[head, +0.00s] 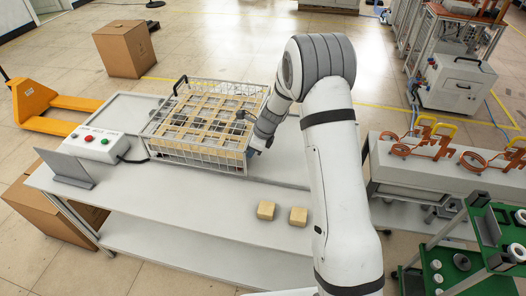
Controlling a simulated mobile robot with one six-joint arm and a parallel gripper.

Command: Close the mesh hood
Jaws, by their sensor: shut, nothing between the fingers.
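The mesh hood (205,117) is a box-shaped cage of light wire with tan strips across its top, at the back middle of the white table in the head view. It appears to sit low over the tabletop, but I cannot tell whether it is fully down. A black handle (180,84) stands up at its left end. What lies under the mesh is hard to make out.
A control box (96,143) with red and green buttons and a grey tilted plate (66,169) stand on the left of the table. Two tan blocks (266,210) lie near the front edge. Copper coils (425,140) are on the bench at right. The table's front middle is clear.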

